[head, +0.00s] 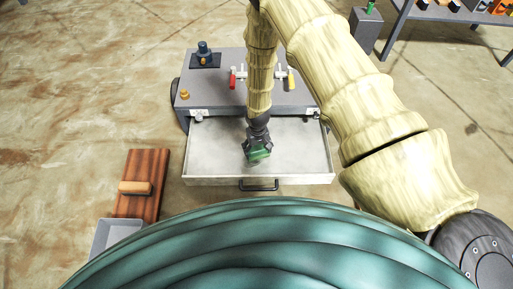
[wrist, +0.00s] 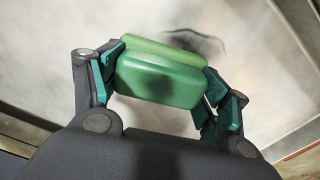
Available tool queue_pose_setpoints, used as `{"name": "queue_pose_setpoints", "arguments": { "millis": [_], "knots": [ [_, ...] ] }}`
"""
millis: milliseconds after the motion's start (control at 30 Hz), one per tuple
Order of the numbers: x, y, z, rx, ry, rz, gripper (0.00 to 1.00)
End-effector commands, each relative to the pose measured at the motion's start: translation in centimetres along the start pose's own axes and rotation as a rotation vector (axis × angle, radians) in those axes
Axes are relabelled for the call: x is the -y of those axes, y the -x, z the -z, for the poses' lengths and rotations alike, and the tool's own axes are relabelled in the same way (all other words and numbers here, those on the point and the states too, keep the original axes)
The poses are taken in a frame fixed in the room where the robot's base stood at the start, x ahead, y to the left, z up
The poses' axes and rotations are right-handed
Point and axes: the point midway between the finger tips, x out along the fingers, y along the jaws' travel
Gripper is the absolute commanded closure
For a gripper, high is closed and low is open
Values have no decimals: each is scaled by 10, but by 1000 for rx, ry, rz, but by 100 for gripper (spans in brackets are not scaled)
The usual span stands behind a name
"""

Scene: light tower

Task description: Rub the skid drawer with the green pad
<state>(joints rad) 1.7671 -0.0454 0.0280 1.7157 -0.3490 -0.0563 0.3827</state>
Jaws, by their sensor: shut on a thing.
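The skid drawer (head: 212,160) is pulled open at the front of a grey skid, an open grey tray with a dark handle (head: 259,185) on its front. My gripper (head: 257,150) is inside the drawer's outline, shut on the green pad (wrist: 160,75). In the wrist view the pad sits between both fingers (wrist: 162,88), over the pale drawer floor (wrist: 40,50). A dark mark or shadow (wrist: 208,45) shows just beyond the pad. I cannot tell whether the pad touches the drawer floor.
The skid top (head: 222,92) carries a dark blue fitting (head: 203,52), red-handled (head: 233,78) and yellow-handled valves, and a small orange knob (head: 185,94). A brown board with a wooden block (head: 134,187) and a grey bin (head: 112,236) lie left. A workbench (head: 440,12) stands back right.

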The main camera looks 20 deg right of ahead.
Motion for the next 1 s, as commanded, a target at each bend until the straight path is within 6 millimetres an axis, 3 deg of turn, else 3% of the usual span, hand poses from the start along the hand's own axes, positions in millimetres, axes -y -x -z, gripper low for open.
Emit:
{"name": "queue_pose_setpoints", "arguments": {
  "millis": [533, 1000],
  "knots": [
    [33, 1, 10, 0, 0, 1, 54],
    [24, 0, 6, 2, -1, 1, 54]
  ]
}}
